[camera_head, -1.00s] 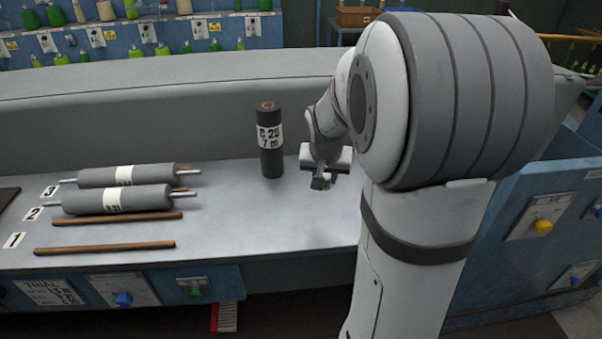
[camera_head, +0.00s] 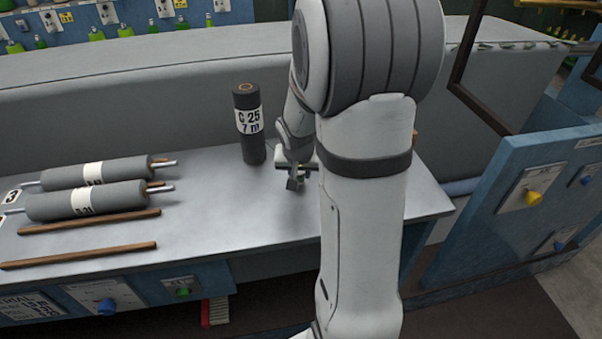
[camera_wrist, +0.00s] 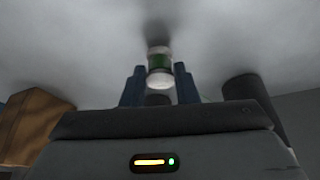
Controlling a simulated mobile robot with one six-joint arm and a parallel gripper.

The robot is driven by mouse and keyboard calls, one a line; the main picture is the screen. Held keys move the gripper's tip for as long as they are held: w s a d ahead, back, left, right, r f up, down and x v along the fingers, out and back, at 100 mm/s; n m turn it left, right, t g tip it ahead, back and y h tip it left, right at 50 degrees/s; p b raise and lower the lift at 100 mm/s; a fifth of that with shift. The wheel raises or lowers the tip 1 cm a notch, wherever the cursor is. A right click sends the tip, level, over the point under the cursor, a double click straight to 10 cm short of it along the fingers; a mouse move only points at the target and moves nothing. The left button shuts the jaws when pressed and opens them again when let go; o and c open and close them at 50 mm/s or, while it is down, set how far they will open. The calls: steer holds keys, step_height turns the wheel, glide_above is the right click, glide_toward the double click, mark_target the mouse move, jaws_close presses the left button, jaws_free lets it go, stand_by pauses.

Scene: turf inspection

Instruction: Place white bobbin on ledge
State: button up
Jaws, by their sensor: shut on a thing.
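A small bobbin (camera_wrist: 160,63) with white ends and a green middle band is between my gripper's blue fingers (camera_wrist: 160,77) in the wrist view. The fingers are shut on it, over the grey tabletop (camera_wrist: 60,60). A soft dark shadow lies just beyond its far end. In the head view my gripper (camera_head: 295,178) is over the table, right of a dark upright roll; the bobbin is too small to make out there. I cannot tell for sure which surface is the ledge; a long grey raised surface (camera_head: 150,60) runs behind the table.
The dark roll (camera_head: 249,125) stands labelled "C 25 7 m". Grey rollers (camera_head: 86,200) and brown rods (camera_head: 78,256) lie at left. A blue machine with bobbins (camera_head: 125,30) is at back left. A brown block (camera_wrist: 35,127) shows at wrist-view left. Bare table lies before my gripper.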

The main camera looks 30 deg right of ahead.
steer(key=shift+f, duration=0.45)
steer(key=shift+f, duration=0.2)
steer(key=o, duration=0.9)
steer(key=shift+o, duration=0.2)
steer(key=shift+r, duration=0.1)
